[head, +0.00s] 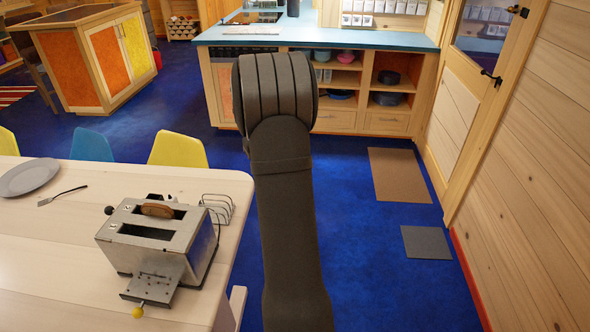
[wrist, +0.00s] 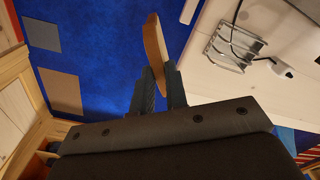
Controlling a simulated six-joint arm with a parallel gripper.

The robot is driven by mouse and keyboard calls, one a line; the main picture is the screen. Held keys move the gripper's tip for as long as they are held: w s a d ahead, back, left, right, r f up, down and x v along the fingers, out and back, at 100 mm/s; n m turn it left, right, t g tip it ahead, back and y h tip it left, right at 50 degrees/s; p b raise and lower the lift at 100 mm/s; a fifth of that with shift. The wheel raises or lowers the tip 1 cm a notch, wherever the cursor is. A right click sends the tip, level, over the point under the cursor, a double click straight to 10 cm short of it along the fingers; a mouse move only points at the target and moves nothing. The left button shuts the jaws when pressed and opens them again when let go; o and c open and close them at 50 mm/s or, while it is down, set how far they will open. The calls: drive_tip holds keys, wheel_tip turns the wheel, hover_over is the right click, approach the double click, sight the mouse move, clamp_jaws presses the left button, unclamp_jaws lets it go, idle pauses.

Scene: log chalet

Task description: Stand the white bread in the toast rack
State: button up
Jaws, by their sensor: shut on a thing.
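A slice of white bread (wrist: 154,40), pale with a brown crust, is in my gripper (wrist: 159,72) in the wrist view. The two fingers are shut on its near end, and it juts out beyond them. It appears over the blue floor, beside the table edge. The wire toast rack (head: 217,208) stands on the table near its right edge, just behind the toaster. In the wrist view the rack (wrist: 231,46) lies to the right of the slice, apart from it, and no bread shows in it. In the head view my arm hides the gripper and slice.
A metal toaster (head: 160,245) stands in front of the rack, with a brown slice (head: 157,210) showing at its top. A cable runs near the rack.

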drive_tip(key=s+a+n, duration=0.2)
drive_tip(key=a+n, duration=0.3)
drive_tip(key=a, duration=0.4)
drive_tip(key=s+a+n, duration=0.2)
drive_tip(key=a+n, duration=0.4)
drive_tip(key=a, duration=0.4)
drive_tip(key=shift+a+r+n, duration=0.3)
wheel_tip(320, 180, down, 9)
drive_tip(key=shift+f, duration=0.2)
drive_tip(key=o, duration=0.8)
drive_tip(key=shift+c, duration=0.2)
wheel_tip(320, 180, up, 17)
drive_tip(key=shift+r, duration=0.2)
